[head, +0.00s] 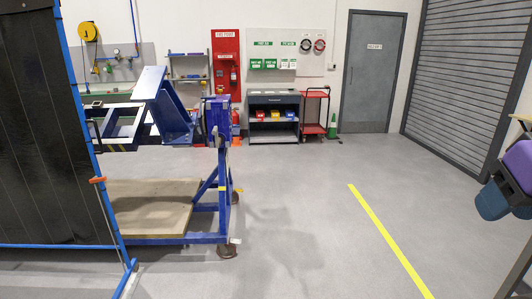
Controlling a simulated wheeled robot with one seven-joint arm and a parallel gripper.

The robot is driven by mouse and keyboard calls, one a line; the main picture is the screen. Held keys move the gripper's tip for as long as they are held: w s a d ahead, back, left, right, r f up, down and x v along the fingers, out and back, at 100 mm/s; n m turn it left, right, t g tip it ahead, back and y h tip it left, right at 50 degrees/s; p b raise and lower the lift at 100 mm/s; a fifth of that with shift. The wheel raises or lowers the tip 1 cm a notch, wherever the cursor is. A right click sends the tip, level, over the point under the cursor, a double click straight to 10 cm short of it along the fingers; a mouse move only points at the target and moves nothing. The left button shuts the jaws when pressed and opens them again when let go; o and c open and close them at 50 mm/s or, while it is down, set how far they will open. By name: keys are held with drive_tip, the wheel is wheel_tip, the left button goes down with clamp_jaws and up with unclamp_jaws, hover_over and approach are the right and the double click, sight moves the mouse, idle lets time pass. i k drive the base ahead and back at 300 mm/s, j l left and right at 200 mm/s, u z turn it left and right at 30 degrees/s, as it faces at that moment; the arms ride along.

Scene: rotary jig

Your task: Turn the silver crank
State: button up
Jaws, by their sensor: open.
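The blue rotary jig (222,190) stands on the left of the head view, on a blue frame with castors. A tilted blue bracket (165,105) and a pale frame (120,125) are mounted at its upper part. A blue upright head (217,117) sits at its right end. I cannot make out a silver crank on it; it is hidden or too small to tell.
A dark screen (30,130) in a blue frame partly covers the jig's left side. Purple and blue-grey shapes (505,185) stick in at the right edge. Grey floor (300,220) with a yellow line (385,235) lies open between. A workbench (273,115) stands at the back wall.

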sight(214, 132)
drive_tip(key=i+l, duration=0.15)
drive_tip(key=i, duration=0.55)
drive_tip(key=i+l, duration=0.15)
drive_tip(key=i, duration=0.6)
drive_tip(key=i+l+u, duration=1.15)
drive_tip(key=l, duration=0.25)
drive_tip(key=i+j+u, duration=0.1)
drive_tip(key=i+j, duration=0.25)
drive_tip(key=i+j+u, duration=0.1)
drive_tip(key=i+j, duration=0.2)
drive_tip(key=i, duration=0.25)
